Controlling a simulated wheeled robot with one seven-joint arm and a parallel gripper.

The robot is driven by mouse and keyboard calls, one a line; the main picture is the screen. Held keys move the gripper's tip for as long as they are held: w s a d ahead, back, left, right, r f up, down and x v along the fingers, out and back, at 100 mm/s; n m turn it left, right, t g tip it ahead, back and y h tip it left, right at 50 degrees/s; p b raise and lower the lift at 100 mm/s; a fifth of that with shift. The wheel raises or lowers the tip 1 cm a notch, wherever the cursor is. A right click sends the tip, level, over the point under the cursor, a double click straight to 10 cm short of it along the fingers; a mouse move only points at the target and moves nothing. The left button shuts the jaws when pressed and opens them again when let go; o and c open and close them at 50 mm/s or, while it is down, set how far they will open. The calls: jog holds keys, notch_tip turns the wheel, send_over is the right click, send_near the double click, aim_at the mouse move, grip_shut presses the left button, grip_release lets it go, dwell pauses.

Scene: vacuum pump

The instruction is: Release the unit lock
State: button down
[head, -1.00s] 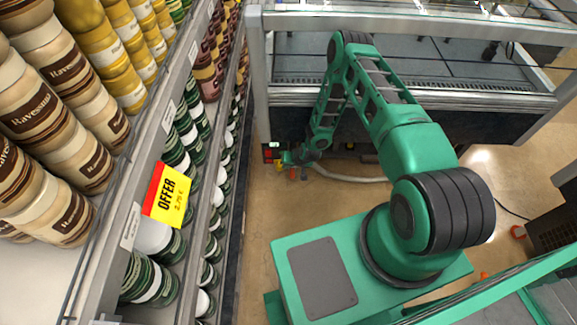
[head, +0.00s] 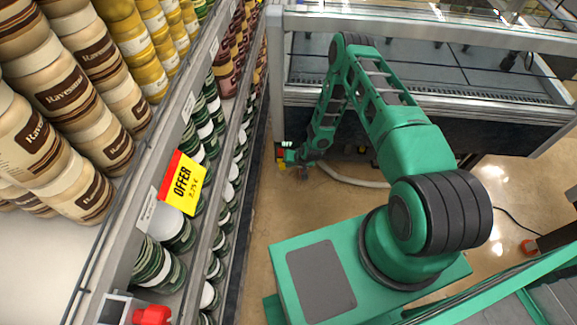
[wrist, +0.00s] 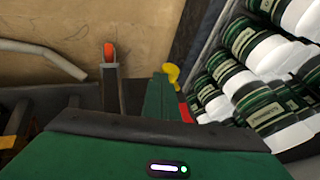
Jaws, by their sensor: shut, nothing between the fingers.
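My gripper (wrist: 160,80) shows in the wrist view as a narrow green shape, shut and empty. In the head view my gripper (head: 303,172) is small, low over the floor beyond my arm. In the wrist view, a dark upright piece with an orange-red tip (wrist: 109,51) stands left of it. A yellow knob (wrist: 171,73) appears close by its tip; I cannot tell whether they touch. A small red part (wrist: 185,113) is just right of it. In the head view a yellow part (head: 282,161) is beside my wrist. I cannot tell which part is the unit lock.
Shelves of jars (head: 190,195) line the left side, and green-and-white jars (wrist: 258,100) are close on the right in the wrist view. A glass-railed cabinet (head: 430,105) stands at the back. A pale hose (head: 352,180) lies on the floor. Open floor (head: 265,215) lies between.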

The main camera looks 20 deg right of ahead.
jog(key=d+v, duration=0.2)
jog(key=v, duration=1)
jog(key=shift+f, duration=0.2)
jog(key=shift+d, duration=0.2)
jog(key=s+d+r+g+h, duration=0.15)
jog(key=d+r, duration=0.25)
jog(key=r, duration=0.7)
jog(key=s+d+r+n+g, duration=0.15)
jog(key=d+r, duration=0.35)
jog(key=r, duration=0.6)
jog(key=s+d+r+m+h, duration=0.1)
jog(key=s+d+r, duration=0.25)
jog(key=r, duration=0.85)
jog(key=s+d+r+g, duration=0.1)
jog(key=s+d+r, duration=0.2)
jog(key=s+r, duration=0.95)
jog(key=s+a+r+m, duration=0.1)
jog(key=s+r, duration=0.3)
jog(key=s, duration=0.4)
jog(key=s+a+r+m+g, duration=0.1)
jog(key=s+r, duration=0.3)
jog(key=s, duration=0.5)
jog(key=shift+a+m+g, duration=0.3)
jog(key=shift+a+m, duration=0.15)
jog(key=shift+a, duration=0.3)
